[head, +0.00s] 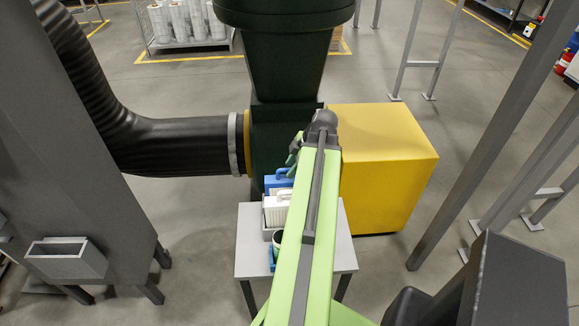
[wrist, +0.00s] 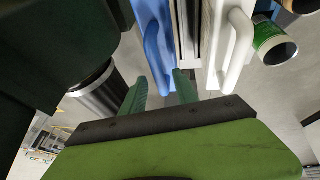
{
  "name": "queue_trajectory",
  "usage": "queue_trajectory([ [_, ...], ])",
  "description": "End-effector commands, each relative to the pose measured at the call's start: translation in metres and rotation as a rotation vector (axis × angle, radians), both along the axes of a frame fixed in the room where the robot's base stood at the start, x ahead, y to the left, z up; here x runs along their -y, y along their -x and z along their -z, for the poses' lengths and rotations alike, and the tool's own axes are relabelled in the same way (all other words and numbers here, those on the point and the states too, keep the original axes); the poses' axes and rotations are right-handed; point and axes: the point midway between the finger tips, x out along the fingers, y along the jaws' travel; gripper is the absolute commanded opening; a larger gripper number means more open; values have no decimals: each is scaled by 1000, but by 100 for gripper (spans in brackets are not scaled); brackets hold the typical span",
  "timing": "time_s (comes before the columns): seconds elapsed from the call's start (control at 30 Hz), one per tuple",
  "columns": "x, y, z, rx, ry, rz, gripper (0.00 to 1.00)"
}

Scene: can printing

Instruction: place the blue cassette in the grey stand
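The blue cassette (head: 272,183) with its loop handle stands behind the white cassette (head: 276,212) on the small table, partly hidden by my arm. In the wrist view the blue cassette (wrist: 146,14) is at top centre, with its handle reaching down between my fingers. My gripper (wrist: 160,88) has two green fingers apart, with a visible gap beside the handle; I see no grip on it. Grey parts of what looks like the stand (wrist: 187,30) show between the blue and white cassettes. Whether the blue cassette is seated in it cannot be told.
The small grey table (head: 249,262) also bears a cup and another blue item, mostly hidden by my arm. A dark green machine (head: 285,65) rises behind, with a yellow box (head: 385,165) at right and a black duct (head: 180,145) at left.

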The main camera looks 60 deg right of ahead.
Motion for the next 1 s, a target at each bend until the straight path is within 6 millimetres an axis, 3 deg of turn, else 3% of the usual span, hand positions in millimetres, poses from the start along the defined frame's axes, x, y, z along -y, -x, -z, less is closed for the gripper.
queue_trajectory([
  [0.03, 1, 5, -19, 0, 0, 2, 36],
  [0.33, 6, 33, -83, 0, -1, 2, 36],
  [0.47, 7, 40, -93, 0, 0, 1, 36],
  [0.77, 7, 41, -91, 0, 0, 0, 36],
  [0.87, 1, 31, -90, -8, -10, 2, 36],
  [0.97, -27, -7, -87, -50, -54, 25, 36],
  [1.0, -46, -30, -85, -79, -79, 45, 36],
])
